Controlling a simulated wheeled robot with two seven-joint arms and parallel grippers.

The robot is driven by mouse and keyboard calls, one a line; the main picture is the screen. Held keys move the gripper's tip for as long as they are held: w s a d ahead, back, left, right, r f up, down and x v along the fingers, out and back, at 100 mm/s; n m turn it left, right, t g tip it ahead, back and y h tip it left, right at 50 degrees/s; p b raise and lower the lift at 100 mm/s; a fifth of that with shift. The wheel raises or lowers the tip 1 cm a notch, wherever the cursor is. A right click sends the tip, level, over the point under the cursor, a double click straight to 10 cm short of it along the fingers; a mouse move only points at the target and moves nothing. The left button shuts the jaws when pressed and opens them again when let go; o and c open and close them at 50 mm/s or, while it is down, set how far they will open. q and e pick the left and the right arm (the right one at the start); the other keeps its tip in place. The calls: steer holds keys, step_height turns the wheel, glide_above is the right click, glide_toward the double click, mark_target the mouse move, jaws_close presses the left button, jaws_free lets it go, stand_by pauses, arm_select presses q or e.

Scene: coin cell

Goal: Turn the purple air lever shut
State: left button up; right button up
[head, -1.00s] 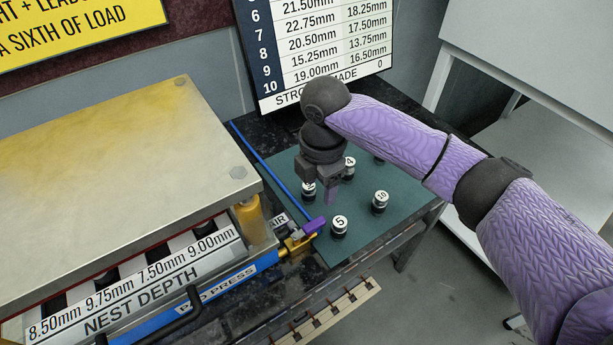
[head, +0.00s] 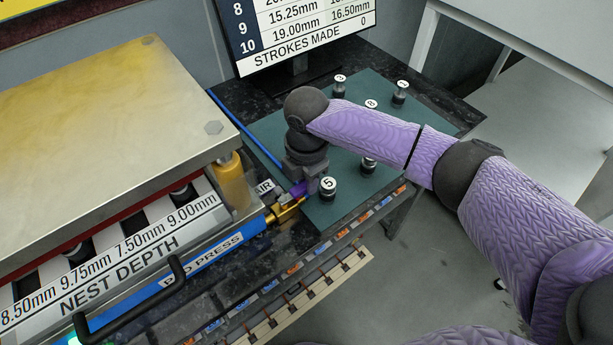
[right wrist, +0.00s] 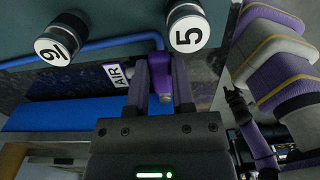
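The purple air lever (head: 298,189) sits on the brass valve (head: 285,210) at the press's right front corner, beside the AIR label (head: 264,187). My right gripper (head: 311,186) is down at the lever. In the right wrist view the purple lever (right wrist: 160,72) stands between the two separated fingers of my right gripper (right wrist: 161,85). I cannot tell whether the fingers touch it. My left gripper is not in the head view. A small dark shape at the end of a purple arm (right wrist: 240,105) may be it, too unclear to read.
The coin cell marked 5 (head: 328,188) stands close to the right of the gripper; it also shows in the right wrist view (right wrist: 188,32). Several more cells stand on the green mat (head: 268,130). A blue hose (head: 245,130) runs behind. The press (head: 100,105) fills the left.

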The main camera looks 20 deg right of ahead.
jaws_close()
